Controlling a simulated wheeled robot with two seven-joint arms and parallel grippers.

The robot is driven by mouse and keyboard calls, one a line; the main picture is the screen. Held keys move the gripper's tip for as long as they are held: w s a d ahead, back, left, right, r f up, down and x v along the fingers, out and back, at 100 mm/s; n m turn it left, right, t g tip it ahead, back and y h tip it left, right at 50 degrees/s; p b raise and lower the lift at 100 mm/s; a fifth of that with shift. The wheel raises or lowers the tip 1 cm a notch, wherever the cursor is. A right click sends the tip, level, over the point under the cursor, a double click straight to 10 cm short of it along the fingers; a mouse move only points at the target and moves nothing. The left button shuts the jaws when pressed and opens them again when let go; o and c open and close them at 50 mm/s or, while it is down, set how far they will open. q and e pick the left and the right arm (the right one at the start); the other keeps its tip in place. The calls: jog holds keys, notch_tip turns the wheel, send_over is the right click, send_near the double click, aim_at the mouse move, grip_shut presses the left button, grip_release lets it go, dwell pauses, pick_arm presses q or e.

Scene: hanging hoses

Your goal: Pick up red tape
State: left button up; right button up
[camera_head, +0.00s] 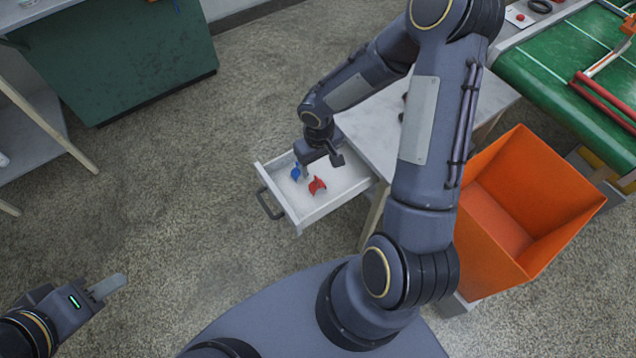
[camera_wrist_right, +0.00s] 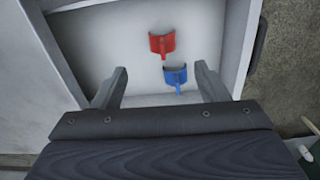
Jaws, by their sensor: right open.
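The red tape (camera_head: 317,186) lies in the open white drawer, a small curved piece with a tab. In the right wrist view, the red tape (camera_wrist_right: 162,43) lies beyond my fingertips, near the upper middle. A similar blue piece (camera_head: 296,172) lies close to it; in the right wrist view the blue piece (camera_wrist_right: 176,77) is nearer to my gripper. My right gripper (camera_head: 320,160) is over the drawer; its fingers (camera_wrist_right: 162,72) are spread apart with nothing held. My left gripper (camera_head: 106,287) is at the lower left, away from the drawer; its finger opening is unclear.
The drawer (camera_head: 300,218) is pulled out from a white table (camera_head: 375,130), its walls standing around both pieces. An orange bin (camera_head: 535,200) stands right of the table. A green-topped conveyor (camera_head: 550,80) is at upper right, a green cabinet (camera_head: 125,65) at upper left. The floor between is clear.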

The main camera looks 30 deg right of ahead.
aim_at(317, 179)
notch_tip(317, 179, down, 9)
jog(key=shift+a+r, duration=0.15)
jog(key=c, duration=1)
